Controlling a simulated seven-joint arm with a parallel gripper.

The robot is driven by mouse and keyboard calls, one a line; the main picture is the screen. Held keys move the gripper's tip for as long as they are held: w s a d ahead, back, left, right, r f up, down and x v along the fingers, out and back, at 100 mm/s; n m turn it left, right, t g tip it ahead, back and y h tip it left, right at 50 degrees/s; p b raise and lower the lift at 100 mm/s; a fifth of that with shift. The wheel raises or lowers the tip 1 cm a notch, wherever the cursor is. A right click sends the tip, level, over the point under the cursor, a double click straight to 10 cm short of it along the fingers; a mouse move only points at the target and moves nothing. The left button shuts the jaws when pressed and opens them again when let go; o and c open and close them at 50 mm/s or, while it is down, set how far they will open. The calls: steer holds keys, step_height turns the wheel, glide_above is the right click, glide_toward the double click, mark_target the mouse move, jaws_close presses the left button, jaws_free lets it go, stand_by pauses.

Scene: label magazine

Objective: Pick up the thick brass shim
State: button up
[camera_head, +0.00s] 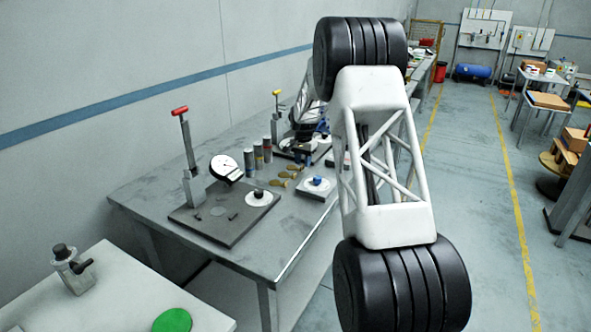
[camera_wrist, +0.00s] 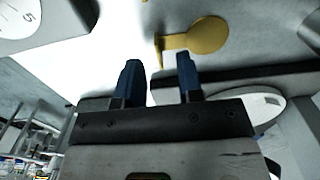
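Several brass shims lie in a row on the grey workbench (camera_head: 240,140), each with a round head and a narrow tab. One brass shim (camera_head: 278,183) is nearest in the head view. In the wrist view a brass shim (camera_wrist: 207,36) lies just beyond my fingertips, its tab pointing left and its round head to the right. I cannot tell which shim is the thick one. My gripper (camera_wrist: 160,64) has two blue fingers set apart with nothing between them. The shim's tab shows beyond the gap, apart from the fingers.
A dial gauge (camera_head: 226,168) and a red-handled lever stand (camera_head: 186,150) sit on a dark plate (camera_head: 215,222) at the left. Several small cylinders (camera_head: 258,155) stand behind the shims. A white block with a blue knob (camera_head: 317,184) is to their right.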

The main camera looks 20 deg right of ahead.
steer(key=shift+f, duration=0.85)
jaws_close()
